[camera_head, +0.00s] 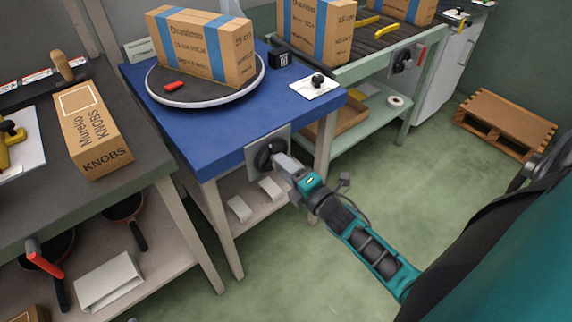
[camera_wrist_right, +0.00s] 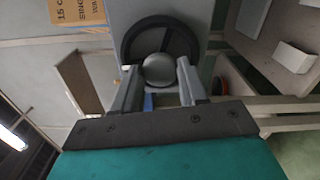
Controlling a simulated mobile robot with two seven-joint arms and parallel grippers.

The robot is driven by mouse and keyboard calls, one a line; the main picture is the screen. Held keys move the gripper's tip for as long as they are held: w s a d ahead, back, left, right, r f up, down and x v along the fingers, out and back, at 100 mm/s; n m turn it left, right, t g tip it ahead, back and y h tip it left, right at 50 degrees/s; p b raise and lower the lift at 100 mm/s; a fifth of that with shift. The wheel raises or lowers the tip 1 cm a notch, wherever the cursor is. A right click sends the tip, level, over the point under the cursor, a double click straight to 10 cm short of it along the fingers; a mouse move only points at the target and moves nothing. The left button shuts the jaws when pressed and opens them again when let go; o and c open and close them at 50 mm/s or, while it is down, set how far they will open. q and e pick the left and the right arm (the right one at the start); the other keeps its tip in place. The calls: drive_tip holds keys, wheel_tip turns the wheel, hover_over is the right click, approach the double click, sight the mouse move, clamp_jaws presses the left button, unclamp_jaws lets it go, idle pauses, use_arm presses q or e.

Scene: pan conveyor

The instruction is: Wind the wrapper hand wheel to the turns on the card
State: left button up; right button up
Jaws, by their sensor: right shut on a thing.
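The dark round hand wheel (camera_head: 266,149) is mounted on a grey plate at the front of the blue wrapper table (camera_head: 205,142). My right gripper (camera_head: 280,163) reaches it from the front right and hides part of it. In the right wrist view, the wheel (camera_wrist_right: 160,24) is straight ahead and its round grey knob (camera_wrist_right: 158,70) sits between the two fingers of my right gripper (camera_wrist_right: 160,83), shut on it. A small card (camera_head: 138,49) stands at the table's back left; its text is too small to read. My left gripper is out of view.
A carton (camera_head: 203,48) and a red object (camera_head: 176,86) are on the wrapper's round turntable (camera_head: 205,99). A KNOBS box (camera_head: 92,135) lies on the left bench. A conveyor with cartons and another wheel (camera_head: 403,60) stands behind. The green floor is open at front right.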

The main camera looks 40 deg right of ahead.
use_arm(q)
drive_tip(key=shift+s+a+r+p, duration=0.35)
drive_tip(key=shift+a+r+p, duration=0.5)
drive_tip(key=shift+p, duration=1)
use_arm(e)
drive_tip(key=shift+m, duration=14.8)
use_arm(q)
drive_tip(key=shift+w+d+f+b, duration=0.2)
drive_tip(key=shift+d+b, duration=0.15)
drive_tip(key=shift+b, duration=0.15)
use_arm(e)
drive_tip(key=shift+m, duration=2.4)
use_arm(q)
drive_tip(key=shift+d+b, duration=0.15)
drive_tip(key=shift+b, duration=0.15)
use_arm(e)
drive_tip(key=shift+m, duration=1)
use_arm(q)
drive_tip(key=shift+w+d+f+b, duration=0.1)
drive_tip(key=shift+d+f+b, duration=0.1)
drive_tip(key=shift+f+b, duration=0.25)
use_arm(e)
drive_tip(key=shift+m, duration=1.5)
